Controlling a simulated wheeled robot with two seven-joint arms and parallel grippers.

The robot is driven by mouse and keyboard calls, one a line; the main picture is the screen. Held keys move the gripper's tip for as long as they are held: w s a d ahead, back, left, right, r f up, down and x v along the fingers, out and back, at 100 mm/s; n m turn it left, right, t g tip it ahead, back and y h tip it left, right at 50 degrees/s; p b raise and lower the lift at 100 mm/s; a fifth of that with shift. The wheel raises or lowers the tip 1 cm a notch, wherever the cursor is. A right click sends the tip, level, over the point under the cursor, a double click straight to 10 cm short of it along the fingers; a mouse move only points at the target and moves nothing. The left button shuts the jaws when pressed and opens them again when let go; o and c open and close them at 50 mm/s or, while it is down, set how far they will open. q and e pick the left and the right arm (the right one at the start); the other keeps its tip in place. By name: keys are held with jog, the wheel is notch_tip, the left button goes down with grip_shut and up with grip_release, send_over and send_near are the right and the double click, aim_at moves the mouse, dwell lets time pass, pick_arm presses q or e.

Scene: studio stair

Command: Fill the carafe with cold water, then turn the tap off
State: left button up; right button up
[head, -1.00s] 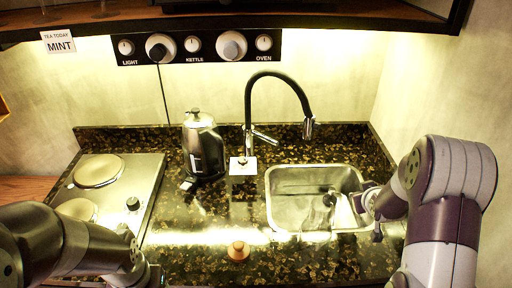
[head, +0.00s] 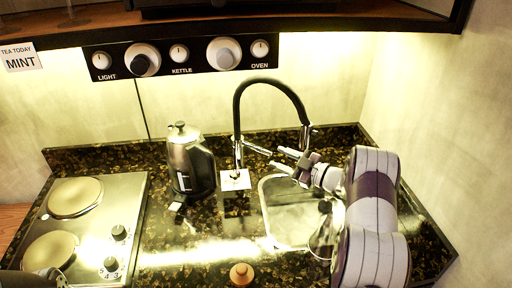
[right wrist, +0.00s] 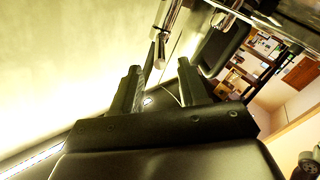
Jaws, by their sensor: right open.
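The black gooseneck tap (head: 240,110) stands behind the sink (head: 268,215), with its chrome lever (head: 258,150) pointing right. The clear carafe (head: 322,238) is in the sink, partly hidden by my right arm; its water level cannot be made out. My right gripper (head: 282,160) is open and empty, its fingertips just right of the lever's end and apart from it, as far as I can tell. In the right wrist view, a chrome tap part (right wrist: 170,22) shows beyond the gap between the fingers (right wrist: 160,82). No water stream is visible.
A steel kettle (head: 190,160) stands left of the tap. A two-plate hob (head: 125,200) is at the left. A wooden knob-like stopper (head: 241,273) sits on the front counter (head: 190,268). A control panel (head: 200,57) is on the back wall.

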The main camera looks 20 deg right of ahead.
aim_at(261, 151)
jog(key=p+x, duration=0.1)
jog(key=x, duration=0.6)
jog(key=shift+w+a, duration=0.15)
jog(key=shift+w, duration=0.15)
jog(key=shift+a, duration=0.1)
grip_shut()
